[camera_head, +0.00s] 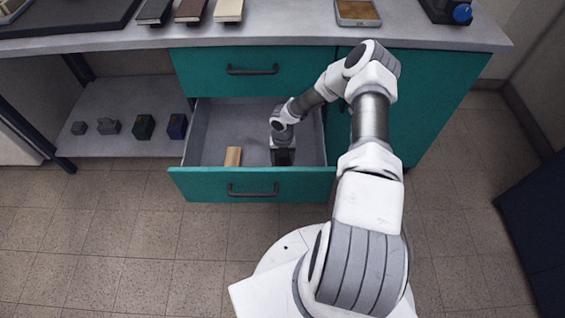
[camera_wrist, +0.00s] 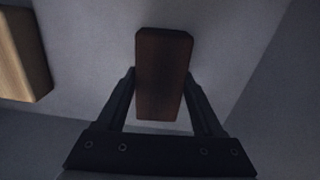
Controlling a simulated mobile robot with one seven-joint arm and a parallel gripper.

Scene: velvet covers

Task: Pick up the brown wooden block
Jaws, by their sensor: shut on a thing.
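The brown wooden block (camera_wrist: 164,58) is dark reddish brown and upright in the wrist view. My gripper (camera_wrist: 161,82) has one black finger on each side of it and is shut on it. In the head view my gripper (camera_head: 283,155) reaches down into the open lower drawer (camera_head: 205,127), towards its right side. The brown block is hidden there behind my gripper and wrist. I cannot tell whether the block still touches the drawer floor.
A light tan wooden block (camera_head: 232,156) lies in the drawer left of my gripper; it also shows in the wrist view (camera_wrist: 22,55). Drawer walls stand close around. The upper drawer (camera_head: 250,70) is shut under the countertop (camera_head: 290,35).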

